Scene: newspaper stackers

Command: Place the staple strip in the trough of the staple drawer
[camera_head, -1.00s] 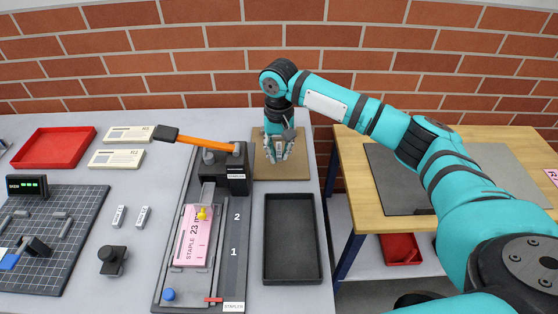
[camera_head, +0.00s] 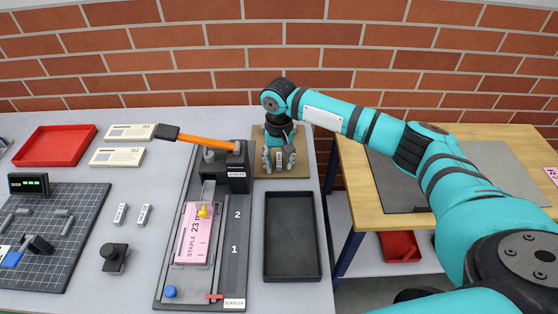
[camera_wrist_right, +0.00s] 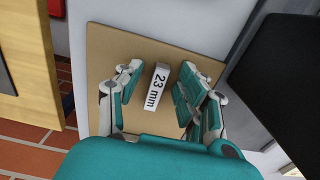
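The staple strip (camera_wrist_right: 157,87), a small block with a white face reading "23 mm", appears to lie on a brown board (camera_wrist_right: 110,45). My right gripper (camera_wrist_right: 157,88) is open above it, one finger on each side, with a visible gap to both. In the head view my right gripper (camera_head: 279,158) is over the brown board (camera_head: 297,171), behind the black tray, and a pale bit shows between its fingers. The stapler (camera_head: 231,235) stands left of it, its orange lever raised. The box labelled STAPLES (camera_head: 236,174) is at its back; I cannot make out the drawer's trough. My left gripper is not in view.
An empty black tray (camera_head: 267,236) lies right of the stapler. A pink card (camera_head: 194,245) with a yellow piece lies on the stapler. Two small grey strips (camera_head: 120,213), a black knob (camera_head: 114,257) and a red tray (camera_head: 55,145) are at left.

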